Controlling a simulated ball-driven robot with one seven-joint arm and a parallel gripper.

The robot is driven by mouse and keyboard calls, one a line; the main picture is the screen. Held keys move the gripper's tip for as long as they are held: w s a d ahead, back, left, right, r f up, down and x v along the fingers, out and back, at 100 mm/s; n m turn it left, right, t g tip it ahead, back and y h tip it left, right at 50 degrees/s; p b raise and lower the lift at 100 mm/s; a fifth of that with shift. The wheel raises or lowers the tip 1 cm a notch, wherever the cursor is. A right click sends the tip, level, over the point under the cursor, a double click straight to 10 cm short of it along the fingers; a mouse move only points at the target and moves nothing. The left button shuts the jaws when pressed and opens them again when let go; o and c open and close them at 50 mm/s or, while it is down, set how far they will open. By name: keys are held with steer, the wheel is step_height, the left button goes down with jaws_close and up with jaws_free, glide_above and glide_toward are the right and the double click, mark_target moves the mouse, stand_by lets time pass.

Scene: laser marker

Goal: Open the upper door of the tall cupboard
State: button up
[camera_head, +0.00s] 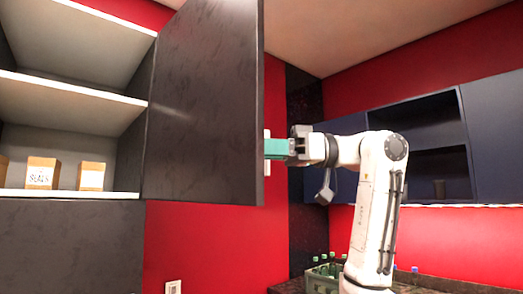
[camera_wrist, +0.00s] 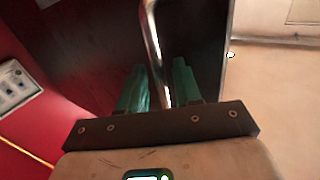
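The tall cupboard's upper door (camera_head: 205,100) is dark grey and stands swung wide open, clear of the shelves. Its metal bar handle (camera_wrist: 150,35) is on the door's outer face; in the head view a small pale part (camera_head: 267,170) of it shows past the door's right edge. My gripper (camera_head: 277,148), with teal fingers, is at the handle from the right. In the wrist view, the handle passes between the fingers (camera_wrist: 159,85), which are apart with narrow gaps on both sides. The door hides part of the fingertips in the head view.
The cupboard's open shelves (camera_head: 70,87) hold small labelled boxes (camera_head: 42,173). A lower dark door (camera_head: 70,245) is below. Blue wall cabinets (camera_head: 495,140) are on the right. A crate of bottles (camera_head: 323,275) stands on the counter beside my arm. A wall socket (camera_head: 173,287) is below the door.

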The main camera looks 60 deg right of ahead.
steer(key=b+v, duration=0.2)
steer(key=v, duration=0.8)
steer(key=shift+s+d+b, duration=0.3)
